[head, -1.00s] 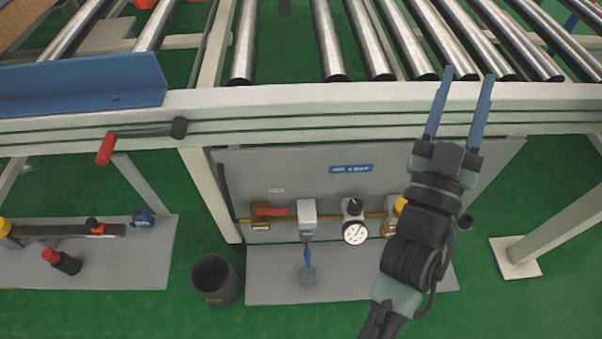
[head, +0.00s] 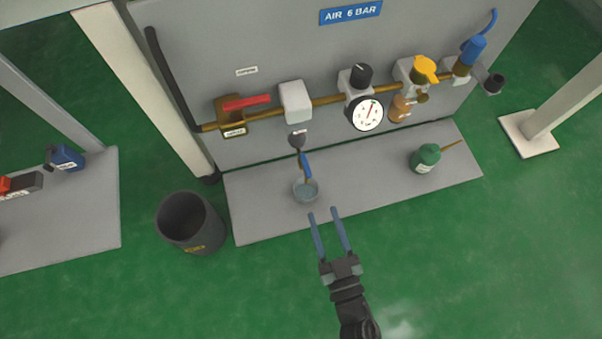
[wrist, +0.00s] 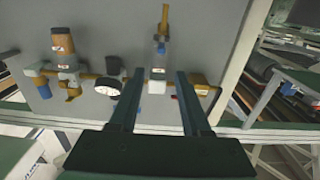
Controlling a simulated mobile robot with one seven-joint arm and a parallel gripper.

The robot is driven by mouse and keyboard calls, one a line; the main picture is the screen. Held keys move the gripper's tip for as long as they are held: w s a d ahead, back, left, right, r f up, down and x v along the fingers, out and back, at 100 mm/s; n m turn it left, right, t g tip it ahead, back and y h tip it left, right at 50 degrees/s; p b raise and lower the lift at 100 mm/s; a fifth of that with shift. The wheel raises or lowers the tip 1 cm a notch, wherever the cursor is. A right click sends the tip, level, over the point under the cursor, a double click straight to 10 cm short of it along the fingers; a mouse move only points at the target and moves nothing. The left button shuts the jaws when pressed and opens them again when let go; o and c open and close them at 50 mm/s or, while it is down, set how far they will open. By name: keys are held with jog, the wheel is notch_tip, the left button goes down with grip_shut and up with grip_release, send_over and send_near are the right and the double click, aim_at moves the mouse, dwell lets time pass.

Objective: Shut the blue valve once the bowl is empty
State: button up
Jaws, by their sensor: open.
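A small blue lever valve (head: 307,167) hangs on brass below a short dark bowl (head: 297,140) under a grey block (head: 295,101) on the pipe. I cannot tell whether the bowl holds liquid. A small grey cup (head: 306,191) stands on the floor plate below the valve, with a bluish-grey inside. My gripper (head: 323,211) is open and empty, in front of the cup in the head view, apart from the valve. The wrist view appears upside down; there the blue valve (wrist: 161,48) shows above the grey block, between and beyond the fingers.
On the pipe sit a red-handled valve (head: 246,102), a gauge (head: 366,114), a yellow-topped unit (head: 425,68) and a blue fitting (head: 470,52). A green bottle (head: 426,158) stands on the plate's right. A dark bin (head: 189,222) stands left.

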aim_at(309, 177)
jog(key=b+x, duration=0.1)
jog(key=x, duration=0.3)
jog(key=b+x, duration=0.2)
jog(key=x, duration=0.1)
jog(key=b+x, duration=0.2)
jog(key=x, duration=0.2)
jog(key=shift+w+a+f, duration=0.2)
jog(key=shift+w+f, duration=0.05)
jog(key=shift+f, duration=0.1)
jog(key=shift+w+a+r+b, duration=0.15)
jog(key=shift+w+b, duration=0.2)
jog(key=shift+w, duration=0.2)
grip_shut()
